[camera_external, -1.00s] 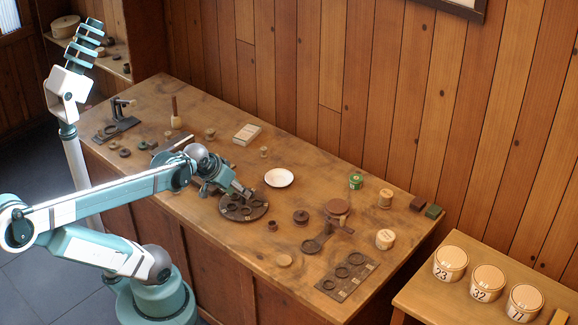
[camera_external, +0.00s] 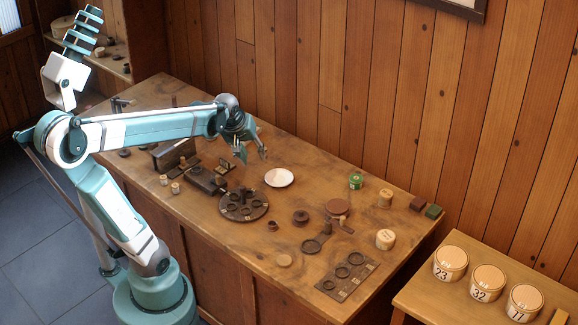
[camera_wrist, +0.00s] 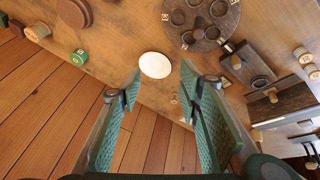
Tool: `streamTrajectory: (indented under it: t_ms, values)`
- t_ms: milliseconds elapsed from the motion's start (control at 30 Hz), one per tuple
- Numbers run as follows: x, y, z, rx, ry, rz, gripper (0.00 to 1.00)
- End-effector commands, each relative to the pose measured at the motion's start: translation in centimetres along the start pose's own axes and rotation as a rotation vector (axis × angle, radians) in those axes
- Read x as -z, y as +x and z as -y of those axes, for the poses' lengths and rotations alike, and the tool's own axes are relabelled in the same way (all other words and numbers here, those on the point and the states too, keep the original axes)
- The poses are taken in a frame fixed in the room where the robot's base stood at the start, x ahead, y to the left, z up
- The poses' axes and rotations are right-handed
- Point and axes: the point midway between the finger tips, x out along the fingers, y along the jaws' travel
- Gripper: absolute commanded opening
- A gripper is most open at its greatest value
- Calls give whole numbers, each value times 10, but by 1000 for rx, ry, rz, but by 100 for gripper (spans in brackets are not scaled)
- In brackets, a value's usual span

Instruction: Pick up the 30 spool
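No number 30 is readable on any spool, so I cannot tell which one it is. Two small pale spools stand at the left of the bench, one (camera_external: 164,180) just behind the other (camera_external: 175,188). A wooden spool (camera_external: 385,198) and a pale round piece (camera_external: 385,239) stand at the right. My gripper (camera_external: 252,157) is raised above the back middle of the bench, left of the white dish. In the wrist view its fingers (camera_wrist: 163,88) are spread wide, with nothing held.
The white dish (camera_external: 279,177) and dark round holed plate (camera_external: 243,204) lie mid-bench. Tubs marked 23 (camera_external: 450,264), 32 and 77 stand on a side table. The wood wall is close behind.

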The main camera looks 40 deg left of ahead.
Motion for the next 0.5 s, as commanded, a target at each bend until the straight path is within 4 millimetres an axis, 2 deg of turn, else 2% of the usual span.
streamTrajectory:
  t_ms: [33,500]
  values:
    - [10,1,-2,6,-29,6,35]
    - [80,31,-11,75,-313,67,35]
